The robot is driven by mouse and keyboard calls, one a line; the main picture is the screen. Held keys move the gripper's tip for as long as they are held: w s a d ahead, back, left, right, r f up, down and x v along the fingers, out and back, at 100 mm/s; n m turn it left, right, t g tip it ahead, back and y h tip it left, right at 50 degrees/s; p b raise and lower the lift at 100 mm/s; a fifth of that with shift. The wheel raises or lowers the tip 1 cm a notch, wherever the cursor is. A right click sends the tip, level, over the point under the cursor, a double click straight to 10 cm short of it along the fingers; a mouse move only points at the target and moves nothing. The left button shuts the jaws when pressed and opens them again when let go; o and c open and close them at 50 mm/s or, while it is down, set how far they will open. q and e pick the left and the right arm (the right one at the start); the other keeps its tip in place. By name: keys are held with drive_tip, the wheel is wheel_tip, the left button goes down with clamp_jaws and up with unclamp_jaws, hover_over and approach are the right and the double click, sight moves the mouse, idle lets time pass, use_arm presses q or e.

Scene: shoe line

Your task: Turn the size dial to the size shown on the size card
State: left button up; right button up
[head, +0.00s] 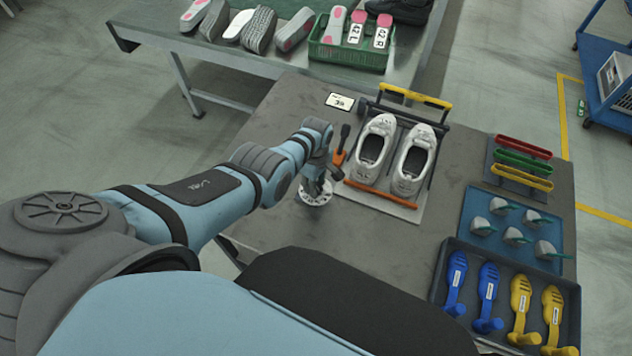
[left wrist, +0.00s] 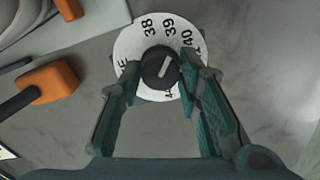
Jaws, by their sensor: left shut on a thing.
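The size dial (left wrist: 132,48) is a white disc with black numbers, among them 38, 39 and 40, and a dark central knob (left wrist: 157,66). A pale line on the knob points up and right, roughly toward the 40 side. My left gripper (left wrist: 160,75) is shut on the knob, one finger on each side, and hides part of the disc's lower edge. In the head view the dial (head: 314,198) sits on the grey table below my left gripper (head: 318,184). The size card (head: 339,101) lies flat at the table's back; its number looks like 39 but is small. My right gripper is out of view.
An orange-based tool with a dark handle (head: 341,146) is close behind the dial. A rack with two white shoes (head: 409,165) stands right of it. Trays (head: 437,281) with blue and yellow parts lie farther right. The table's front middle is bare.

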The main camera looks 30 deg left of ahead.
use_arm(q)
drive_tip(key=shift+n, duration=0.7)
drive_tip(key=o, duration=1.2)
drive_tip(key=shift+c, duration=0.2)
drive_tip(key=shift+r, duration=0.1)
drive_tip(key=shift+w+r, duration=0.1)
drive_tip(key=shift+r, duration=0.15)
wheel_tip(320, 180, up, 11)
drive_tip(key=shift+r, duration=0.15)
